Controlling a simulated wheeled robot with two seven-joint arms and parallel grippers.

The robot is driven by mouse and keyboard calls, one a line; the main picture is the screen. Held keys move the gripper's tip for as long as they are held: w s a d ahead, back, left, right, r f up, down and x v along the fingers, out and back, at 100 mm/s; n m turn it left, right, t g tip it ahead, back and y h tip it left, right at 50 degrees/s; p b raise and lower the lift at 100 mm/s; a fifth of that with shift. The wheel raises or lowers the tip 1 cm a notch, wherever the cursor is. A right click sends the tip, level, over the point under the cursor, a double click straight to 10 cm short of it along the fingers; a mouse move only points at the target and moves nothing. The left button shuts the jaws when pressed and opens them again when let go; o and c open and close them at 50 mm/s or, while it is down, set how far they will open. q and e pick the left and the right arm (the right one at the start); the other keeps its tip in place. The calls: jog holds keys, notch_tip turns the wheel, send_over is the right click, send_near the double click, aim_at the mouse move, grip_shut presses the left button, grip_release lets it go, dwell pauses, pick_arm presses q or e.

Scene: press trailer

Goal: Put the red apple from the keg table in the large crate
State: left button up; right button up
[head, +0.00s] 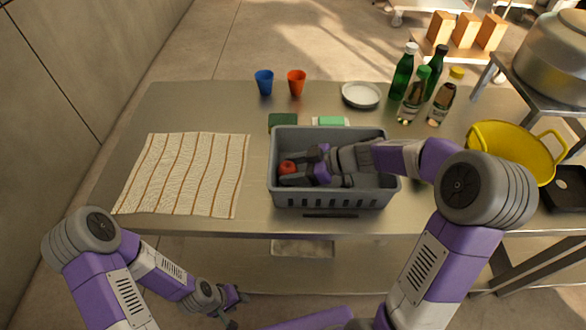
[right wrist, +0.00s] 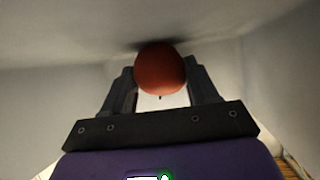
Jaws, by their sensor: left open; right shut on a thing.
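The red apple (head: 287,167) is inside the grey large crate (head: 330,199), near its left wall. My right gripper (head: 290,172) reaches down into the crate from the right and is shut on the apple. In the right wrist view the apple (right wrist: 160,70) sits between the two fingertips, close to a pale grey surface. I cannot tell whether it touches the crate floor. My left gripper (head: 236,308) is open and empty, low in front of the table.
The crate stands on a metal table (head: 200,110). A striped mat (head: 185,175) lies left of it. Blue (head: 264,82) and orange (head: 296,82) cups, a plate (head: 361,95) and several bottles (head: 402,72) stand behind. A yellow basin (head: 510,152) is at right.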

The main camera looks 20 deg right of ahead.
jog(key=o, duration=1.1)
jog(key=shift+r+p, duration=0.15)
jog(key=shift+p, duration=0.2)
jog(key=p+v, duration=0.1)
jog(key=v, duration=0.6)
jog(key=shift+s+d, duration=0.1)
jog(key=shift+d, duration=0.1)
jog(key=shift+r, duration=0.1)
